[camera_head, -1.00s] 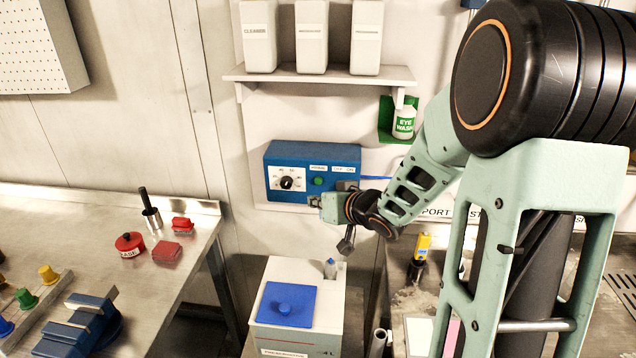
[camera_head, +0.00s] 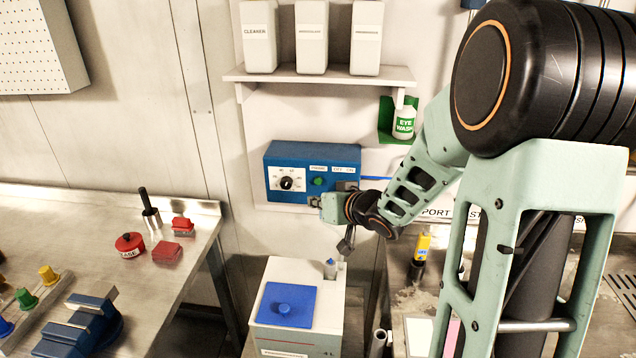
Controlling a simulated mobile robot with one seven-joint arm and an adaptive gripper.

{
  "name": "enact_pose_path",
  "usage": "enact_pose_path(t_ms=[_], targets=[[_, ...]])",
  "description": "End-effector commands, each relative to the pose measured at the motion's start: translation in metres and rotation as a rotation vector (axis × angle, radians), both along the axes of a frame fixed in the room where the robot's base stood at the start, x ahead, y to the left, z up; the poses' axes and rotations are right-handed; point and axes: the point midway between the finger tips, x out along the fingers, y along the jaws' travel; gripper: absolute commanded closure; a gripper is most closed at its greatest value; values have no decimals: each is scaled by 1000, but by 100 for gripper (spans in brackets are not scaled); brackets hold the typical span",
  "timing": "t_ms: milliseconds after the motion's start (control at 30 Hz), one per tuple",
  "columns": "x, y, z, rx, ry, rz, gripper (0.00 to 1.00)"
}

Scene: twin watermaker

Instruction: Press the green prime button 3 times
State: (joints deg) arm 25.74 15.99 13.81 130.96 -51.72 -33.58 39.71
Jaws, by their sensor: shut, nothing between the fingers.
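The green prime button (camera_head: 318,182) is a small round button on the front of the blue control box (camera_head: 283,156), under a white label. My gripper (camera_head: 314,202) is shut and empty. It shows small, just below the green button and in front of the box's lower edge. The button is not covered by it. Whether the fingertips touch the box cannot be told from this view.
A shelf (camera_head: 318,76) with white bottles hangs above. Below stands a white container with a blue lid (camera_head: 286,304). A metal bench (camera_head: 193,250) is at left.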

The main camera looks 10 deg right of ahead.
Motion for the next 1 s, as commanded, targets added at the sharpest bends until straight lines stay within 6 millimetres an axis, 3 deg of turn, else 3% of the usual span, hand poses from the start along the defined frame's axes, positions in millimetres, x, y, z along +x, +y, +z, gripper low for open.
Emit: enact_pose_path(t_ms=[767,1000], targets=[[0,0,0,2,-1,0,100],[-8,4,-11,123,-35,0,100]])
